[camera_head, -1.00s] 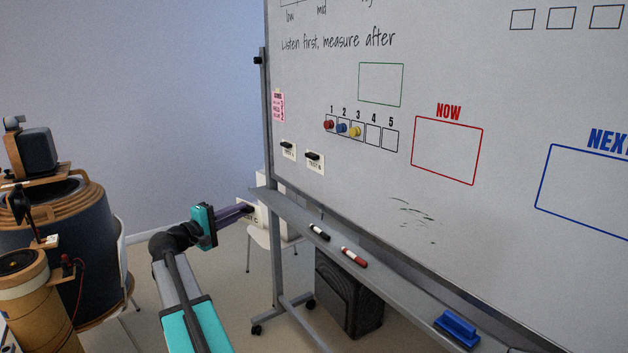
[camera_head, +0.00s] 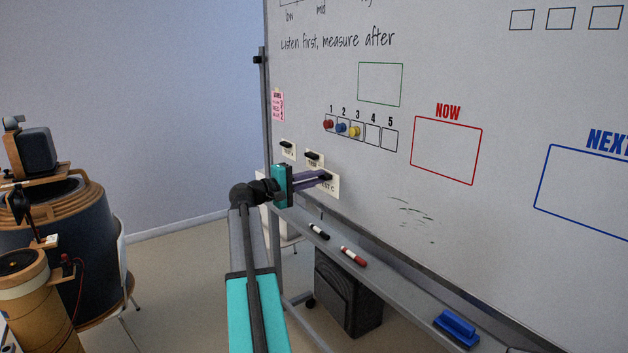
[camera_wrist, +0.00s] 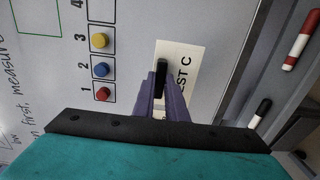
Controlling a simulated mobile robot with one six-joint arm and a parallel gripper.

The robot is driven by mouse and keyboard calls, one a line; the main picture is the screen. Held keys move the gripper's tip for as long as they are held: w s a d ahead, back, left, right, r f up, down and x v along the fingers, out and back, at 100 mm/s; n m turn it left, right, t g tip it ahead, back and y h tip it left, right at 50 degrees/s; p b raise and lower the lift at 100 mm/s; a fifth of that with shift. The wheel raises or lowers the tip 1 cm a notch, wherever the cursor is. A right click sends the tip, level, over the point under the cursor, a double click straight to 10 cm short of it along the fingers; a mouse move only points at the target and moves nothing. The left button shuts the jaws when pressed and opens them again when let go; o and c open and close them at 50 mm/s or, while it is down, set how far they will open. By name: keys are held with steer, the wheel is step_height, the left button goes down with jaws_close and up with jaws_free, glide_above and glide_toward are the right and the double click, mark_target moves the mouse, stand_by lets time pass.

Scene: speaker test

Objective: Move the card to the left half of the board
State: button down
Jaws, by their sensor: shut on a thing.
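The card (camera_head: 333,190) is white, with black lettering ending in "ST C" in the wrist view (camera_wrist: 187,75), and has a black clip at its top. My gripper (camera_head: 325,178) is shut on the black clip, its purple fingers (camera_wrist: 161,95) on either side of it. The card is at the lower left part of the whiteboard (camera_head: 380,190), close to its surface, right of two similar cards. I cannot tell whether it touches the board. Part of its lettering is hidden behind the fingers.
Two clipped cards (camera_head: 314,160) (camera_head: 287,150) hang at the board's lower left. Red, blue and yellow magnets (camera_head: 355,132) sit in numbered boxes above. The tray below holds a black marker (camera_head: 319,231), a red marker (camera_head: 353,257) and a blue eraser (camera_head: 456,329).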

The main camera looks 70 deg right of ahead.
mark_target(328, 174)
steer(key=shift+d, duration=0.1)
stand_by(0.3)
steer(key=shift+p+x, duration=0.45)
steer(key=shift+x, duration=2)
steer(key=shift+b+x, duration=0.3)
steer(key=shift+x, duration=0.95)
steer(key=shift+s+d, duration=0.35)
steer(key=shift+d, duration=0.15)
steer(key=c, duration=1.7)
jaws_free()
steer(key=o, duration=0.4)
steer(key=shift+a, duration=0.15)
